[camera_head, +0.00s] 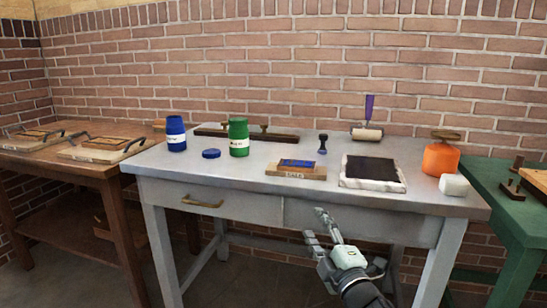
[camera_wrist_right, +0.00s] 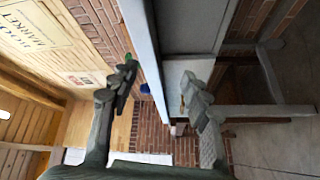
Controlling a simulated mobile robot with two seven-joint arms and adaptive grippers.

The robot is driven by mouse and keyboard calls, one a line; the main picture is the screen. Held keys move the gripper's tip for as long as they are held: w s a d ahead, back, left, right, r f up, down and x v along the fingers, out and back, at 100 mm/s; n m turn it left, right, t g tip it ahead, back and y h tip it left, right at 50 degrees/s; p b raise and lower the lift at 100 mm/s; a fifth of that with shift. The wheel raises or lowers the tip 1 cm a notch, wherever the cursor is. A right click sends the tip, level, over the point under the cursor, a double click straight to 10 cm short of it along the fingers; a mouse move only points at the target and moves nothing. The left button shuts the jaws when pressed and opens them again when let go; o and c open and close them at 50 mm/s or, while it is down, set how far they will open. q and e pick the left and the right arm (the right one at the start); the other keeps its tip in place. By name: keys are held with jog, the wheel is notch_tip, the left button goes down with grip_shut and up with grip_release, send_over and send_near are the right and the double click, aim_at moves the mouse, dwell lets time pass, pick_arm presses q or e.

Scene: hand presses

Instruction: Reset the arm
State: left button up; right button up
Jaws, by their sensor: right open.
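My right gripper (camera_head: 322,232) is in front of the grey table (camera_head: 330,203), just below its front edge. Its fingers are apart with nothing between them. In the right wrist view, the two fingers of my right gripper (camera_wrist_right: 158,90) stand wide apart, with the table edge and wall behind them. My left gripper is in neither view.
The table holds a blue jar (camera_head: 176,134), a green jar (camera_head: 239,138), a wooden block (camera_head: 296,170), a dark inking slab (camera_head: 373,170), a roller (camera_head: 367,132) and an orange container (camera_head: 440,158). A wooden bench (camera_head: 85,170) stands left, a green table (camera_head: 500,195) right.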

jog(key=s+d+f+m+g+h, duration=0.2)
jog(key=s+d+f+m, duration=0.15)
jog(key=f, duration=0.35)
jog(key=s+d+f+m+g+h, duration=0.2)
jog(key=s+d+f+m+g, duration=0.15)
jog(key=f, duration=0.45)
jog(key=s+d+f+m+g+h, duration=0.1)
jog(key=s+d+f+m+h, duration=0.15)
jog(key=s+d+f, duration=0.35)
jog(key=s+d+f+m+g, duration=0.2)
jog(key=s+f+m+g, duration=0.1)
jog(key=s+f, duration=0.4)
jog(key=s+d+f+m+g, duration=0.1)
jog(key=s+f+m+g, duration=0.2)
jog(key=s, duration=1)
notch_tip(320, 180, down, 4)
jog(key=shift+s+d+f+m+g, duration=0.1)
jog(key=shift+s+d+m+g, duration=0.25)
jog(key=shift+g, duration=0.7)
jog(key=shift+w, duration=0.1)
